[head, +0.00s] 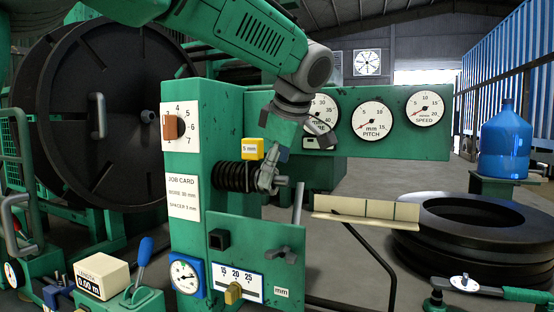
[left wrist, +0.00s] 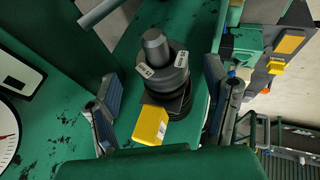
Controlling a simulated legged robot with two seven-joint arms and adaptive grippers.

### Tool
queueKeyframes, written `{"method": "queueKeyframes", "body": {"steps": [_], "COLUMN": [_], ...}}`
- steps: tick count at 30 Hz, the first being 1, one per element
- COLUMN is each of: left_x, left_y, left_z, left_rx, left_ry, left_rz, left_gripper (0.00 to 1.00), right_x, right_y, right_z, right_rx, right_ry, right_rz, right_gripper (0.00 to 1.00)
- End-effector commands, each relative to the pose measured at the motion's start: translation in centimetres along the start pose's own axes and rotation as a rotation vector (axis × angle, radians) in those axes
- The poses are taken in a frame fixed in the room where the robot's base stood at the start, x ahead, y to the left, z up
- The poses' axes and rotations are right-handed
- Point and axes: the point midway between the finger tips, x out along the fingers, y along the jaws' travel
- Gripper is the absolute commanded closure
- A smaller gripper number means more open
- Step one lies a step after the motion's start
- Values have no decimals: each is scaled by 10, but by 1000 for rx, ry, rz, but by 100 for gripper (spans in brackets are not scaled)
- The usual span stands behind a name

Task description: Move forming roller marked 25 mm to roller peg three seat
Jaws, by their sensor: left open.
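My left gripper (head: 274,168) is open at the free end of a roller stack on the green machine's post. A grey peg end (left wrist: 156,46) sticks out through the roller. Behind it is a black ribbed stack (head: 236,177), with a yellow block marked 5 mm (head: 252,149) against it. My right gripper is not in view.
Dials (head: 372,121) line a green panel behind my arm. A job card (head: 182,194) and a selector knob (head: 173,127) are on the post. Below are a 15-20-25 scale (head: 235,284) and a grey wing handle (head: 284,254). A beige tray (head: 366,209) juts out right.

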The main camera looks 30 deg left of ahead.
Motion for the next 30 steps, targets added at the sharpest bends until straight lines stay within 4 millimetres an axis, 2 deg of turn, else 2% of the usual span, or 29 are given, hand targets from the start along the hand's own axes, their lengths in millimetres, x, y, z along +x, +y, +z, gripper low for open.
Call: {"method": "queueKeyframes", "body": {"steps": [6,12,27,28,30], "left_x": [21,33,38,38,38], "left_y": [0,0,0,0,0], "left_z": [-3,-2,1,0,0], "left_rx": [-2,0,0,0,0], "left_ry": [-3,-2,0,0,0], "left_rz": [-4,-3,-1,-1,-2], "left_gripper": [30,30,30,33,58], "right_x": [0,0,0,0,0], "right_y": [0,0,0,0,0], "right_z": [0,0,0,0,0], "right_rx": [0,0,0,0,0], "right_ry": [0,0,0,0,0], "right_rz": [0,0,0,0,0], "right_gripper": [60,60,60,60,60]}}
